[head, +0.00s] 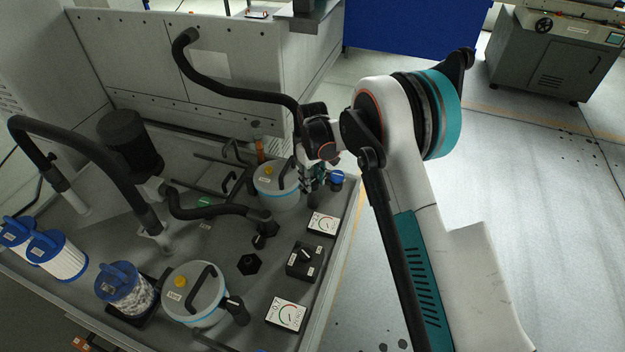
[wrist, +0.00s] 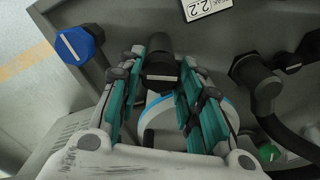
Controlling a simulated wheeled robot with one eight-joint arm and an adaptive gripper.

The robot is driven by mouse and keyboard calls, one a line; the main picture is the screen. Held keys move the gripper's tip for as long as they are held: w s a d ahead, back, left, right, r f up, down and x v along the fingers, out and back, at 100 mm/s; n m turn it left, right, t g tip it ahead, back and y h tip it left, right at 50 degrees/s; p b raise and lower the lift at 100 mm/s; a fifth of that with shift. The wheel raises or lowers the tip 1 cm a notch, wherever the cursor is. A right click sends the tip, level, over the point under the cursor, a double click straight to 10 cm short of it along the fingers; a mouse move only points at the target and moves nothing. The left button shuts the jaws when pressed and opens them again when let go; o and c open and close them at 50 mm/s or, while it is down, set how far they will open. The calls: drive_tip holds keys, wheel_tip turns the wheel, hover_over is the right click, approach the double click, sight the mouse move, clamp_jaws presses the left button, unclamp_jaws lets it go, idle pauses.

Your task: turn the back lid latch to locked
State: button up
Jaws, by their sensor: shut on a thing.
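The back canister (head: 277,186) is grey with a blue band and a yellow cap on its lid, and stands at the back of the grey tray in the head view. Its pale body and blue band (wrist: 152,108) also show between my fingers in the wrist view. My gripper (head: 317,178) is at the canister's right side. In the wrist view my gripper (wrist: 161,62) has its teal-padded fingers on both sides of the black back lid latch (wrist: 160,72), shut on it. The latch bears a pale mark. In the head view my gripper hides the latch, and its exact angle is unclear.
A blue-topped knob (head: 337,176) stands close to the right of my gripper. A gauge (head: 322,223), a black switch box (head: 304,262) and the front canister (head: 195,294) are nearer. A black hose elbow (wrist: 255,83) lies right of my fingers. Open floor lies right of the tray.

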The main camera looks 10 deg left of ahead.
sight(313, 181)
drive_tip(key=m, duration=0.6)
drive_tip(key=shift+b, duration=0.4)
drive_tip(key=m, duration=0.6)
drive_tip(key=shift+m+b, duration=0.3)
drive_tip(key=o, duration=1.1)
wheel_tip(313, 181, up, 12)
